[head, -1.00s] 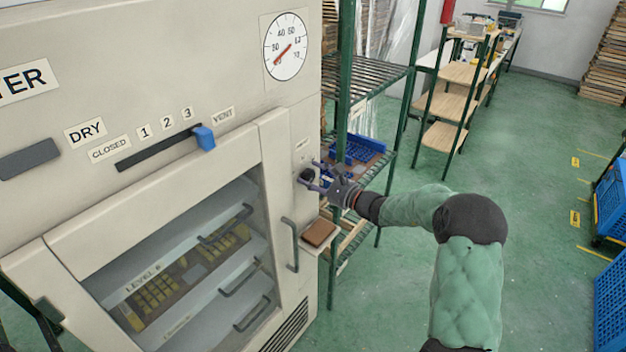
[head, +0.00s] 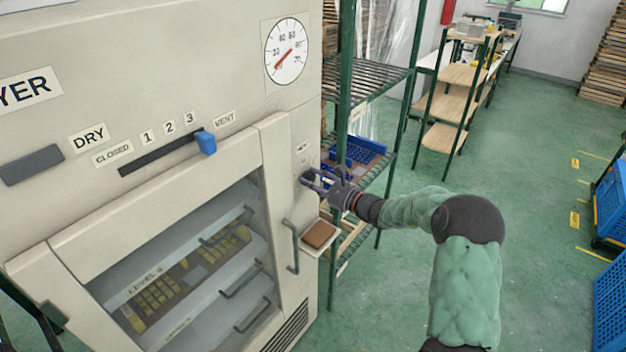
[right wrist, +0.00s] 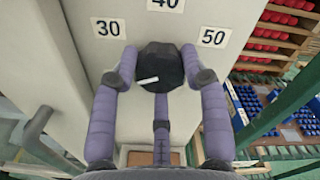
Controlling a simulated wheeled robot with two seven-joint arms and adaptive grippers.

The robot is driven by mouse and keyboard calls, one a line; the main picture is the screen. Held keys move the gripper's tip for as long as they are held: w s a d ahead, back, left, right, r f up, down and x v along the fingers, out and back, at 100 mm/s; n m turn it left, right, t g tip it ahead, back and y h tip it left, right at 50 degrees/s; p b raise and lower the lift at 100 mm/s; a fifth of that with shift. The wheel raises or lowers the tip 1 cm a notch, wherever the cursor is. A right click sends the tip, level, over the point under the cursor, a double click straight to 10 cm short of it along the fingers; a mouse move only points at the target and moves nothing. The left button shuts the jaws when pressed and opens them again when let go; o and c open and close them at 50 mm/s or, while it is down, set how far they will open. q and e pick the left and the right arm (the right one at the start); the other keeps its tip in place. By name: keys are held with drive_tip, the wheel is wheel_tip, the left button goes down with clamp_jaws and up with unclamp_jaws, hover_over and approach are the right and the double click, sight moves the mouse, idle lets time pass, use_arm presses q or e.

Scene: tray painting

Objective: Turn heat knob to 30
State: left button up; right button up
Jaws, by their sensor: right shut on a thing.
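The heat knob (right wrist: 163,66) is a black, faceted knob on the cream side panel of the dryer. Its white mark lies low and to the left on its face, tilted slightly. Labels 30 (right wrist: 108,27), 40 (right wrist: 166,4) and 50 (right wrist: 214,37) surround it, 30 at upper left. My right gripper (right wrist: 160,80) is shut on the knob, with purple fingers on its left, right and below. In the head view, my right gripper (head: 322,181) reaches the panel from the right and partly hides the knob. My left gripper is not in view.
The dryer's round gauge (head: 286,51) has a red needle. A blue slider (head: 206,143) sits near VENT. A door handle (head: 291,246) and brown pad (head: 319,234) are below the gripper. A green shelf rack (head: 365,80) stands close on the right. Floor beyond is open.

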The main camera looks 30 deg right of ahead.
drive_tip(key=m+p, duration=0.4)
drive_tip(key=m, duration=0.2)
drive_tip(key=shift+p, duration=0.3)
drive_tip(key=m+p, duration=0.2)
drive_tip(key=m, duration=0.1)
drive_tip(key=shift+f+m+p, duration=0.1)
drive_tip(key=shift+m+p, duration=0.5)
drive_tip(key=shift+m, duration=0.1)
drive_tip(key=shift+s+f, duration=0.1)
drive_tip(key=shift+f, duration=0.05)
drive_tip(key=o, duration=1.2)
drive_tip(key=shift+c, duration=0.2)
drive_tip(key=shift+s+d, duration=0.3)
drive_tip(key=shift+s, duration=0.1)
drive_tip(key=v, duration=1.1)
